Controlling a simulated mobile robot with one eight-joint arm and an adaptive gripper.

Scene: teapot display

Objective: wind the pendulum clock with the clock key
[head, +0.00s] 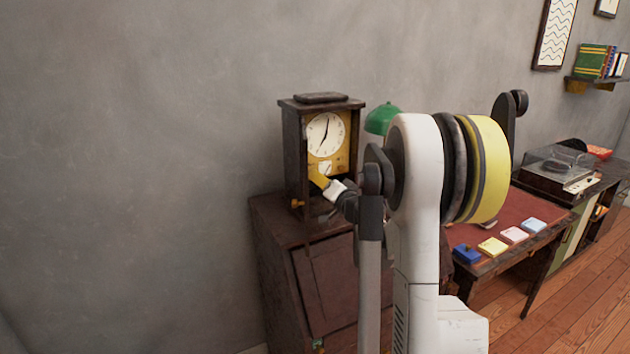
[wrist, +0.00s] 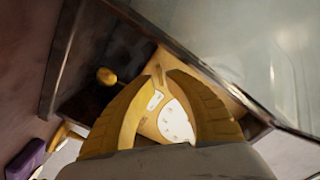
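The pendulum clock (head: 297,150) is a dark wooden case with a gold front and a white dial, standing upright on a dark slanted cabinet. My gripper (head: 317,176) is at the clock's front, just below the dial. In the wrist view, the gripper's yellow fingers (wrist: 164,72) curve toward each other, with a narrow gap at the tips. The white dial (wrist: 176,122) and part of the gold front show between them. I cannot make out the clock key; whether the fingers hold it is unclear. A round gold piece (wrist: 106,76) shows in the dark case.
The cabinet (head: 285,240) stands against a grey wall. A green lamp (head: 381,118) is behind my arm. To the right, a desk (head: 470,236) holds several coloured pads, and a record player (head: 556,172) stands beyond. A purple object (wrist: 26,160) lies at the wrist view's lower left.

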